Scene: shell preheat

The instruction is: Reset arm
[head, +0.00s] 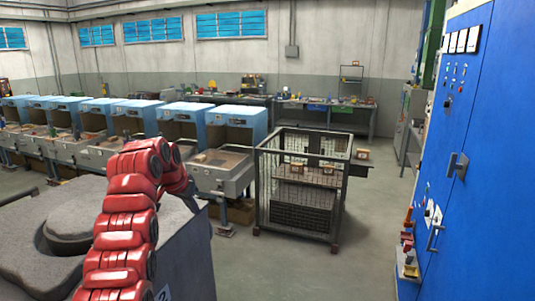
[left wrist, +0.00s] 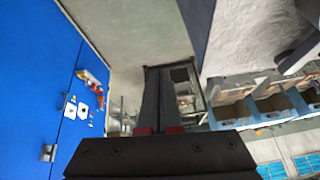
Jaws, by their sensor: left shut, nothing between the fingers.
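My left arm, red and segmented, rises from the bottom of the head view and bends to the right at its top. My left gripper (head: 194,201) is a small dark shape at its end, beside the grey block's edge. In the left wrist view the two dark fingers of my left gripper (left wrist: 160,76) lie close together, shut and empty. They point towards the wire cage (left wrist: 184,82), with open space between. My right arm and right gripper are in neither view.
A grey block (head: 185,258) with stone-like shapes on top stands at lower left. A wire cage (head: 302,190) stands on the floor at centre. Blue-hooded machines (head: 185,112) line the left. A tall blue cabinet (head: 480,200) with handles stands at right. Floor (head: 350,265) before it is clear.

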